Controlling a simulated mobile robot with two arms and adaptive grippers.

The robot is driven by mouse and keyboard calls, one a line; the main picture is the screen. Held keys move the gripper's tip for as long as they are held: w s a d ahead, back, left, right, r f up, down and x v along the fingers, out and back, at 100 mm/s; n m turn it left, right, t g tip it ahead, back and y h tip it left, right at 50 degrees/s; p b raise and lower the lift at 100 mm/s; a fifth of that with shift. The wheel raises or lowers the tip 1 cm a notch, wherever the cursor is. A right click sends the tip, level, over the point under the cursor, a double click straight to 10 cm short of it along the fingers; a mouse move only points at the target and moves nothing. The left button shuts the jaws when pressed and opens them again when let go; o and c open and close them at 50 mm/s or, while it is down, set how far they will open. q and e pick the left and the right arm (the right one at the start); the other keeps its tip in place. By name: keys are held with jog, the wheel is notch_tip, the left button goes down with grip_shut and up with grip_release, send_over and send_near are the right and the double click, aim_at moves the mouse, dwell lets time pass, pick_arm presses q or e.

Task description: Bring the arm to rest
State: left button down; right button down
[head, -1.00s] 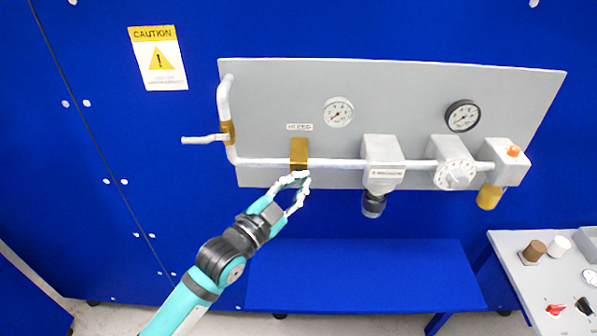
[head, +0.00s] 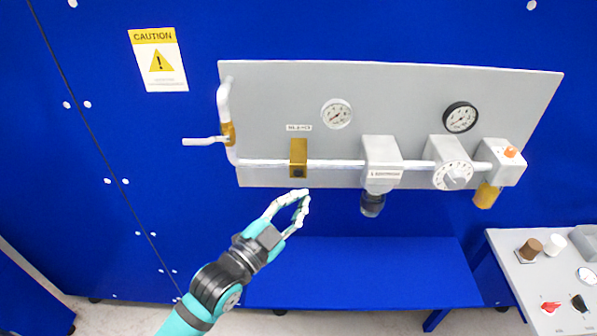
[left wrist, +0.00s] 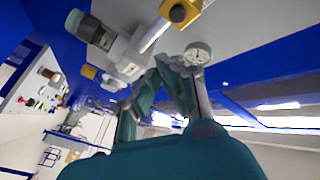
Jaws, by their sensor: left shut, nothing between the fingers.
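My left gripper (head: 304,200) is in the head view, below the grey panel (head: 440,90) and just under the brass block (head: 298,158) on the white pipe. In the left wrist view the left gripper's teal fingers (left wrist: 165,95) point towards the panel, and the brass block (left wrist: 180,12) shows at the top. My right gripper is not in view.
A lever (head: 205,140) sticks out at the panel's left. Fittings, including a dark-tipped one (head: 372,204), hang from the pipe. A blue bench (head: 360,275) lies below. A grey console (head: 530,285) with knobs stands at the right.

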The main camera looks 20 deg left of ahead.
pick_arm(q)
jog(key=s+a+f+n+g+y, duration=0.2)
jog(key=s+f+n+g+y, duration=0.4)
jog(key=f, duration=0.7)
jog(key=s+a+f+n+g, duration=0.2)
jog(key=s+f+g, duration=0.2)
jog(key=s, duration=0.4)
jog(key=s+a+f+n+g, duration=0.2)
jog(key=s+f+g, duration=0.15)
jog(key=s, duration=0.55)
notch_tip(320, 180, down, 31)
jog(key=s+g+b, duration=0.2)
jog(key=s+b, duration=0.1)
jog(key=s+a+f+g+b, duration=0.1)
jog(key=s+a+f, duration=0.2)
jog(key=s+f, duration=1.2)
jog(key=shift+s+f+m+y, duration=0.2)
jog(key=shift+f+m+y, duration=0.1)
jog(key=shift+m+y, duration=0.1)
jog(key=shift+a+g, duration=0.1)
jog(key=shift+g, duration=0.15)
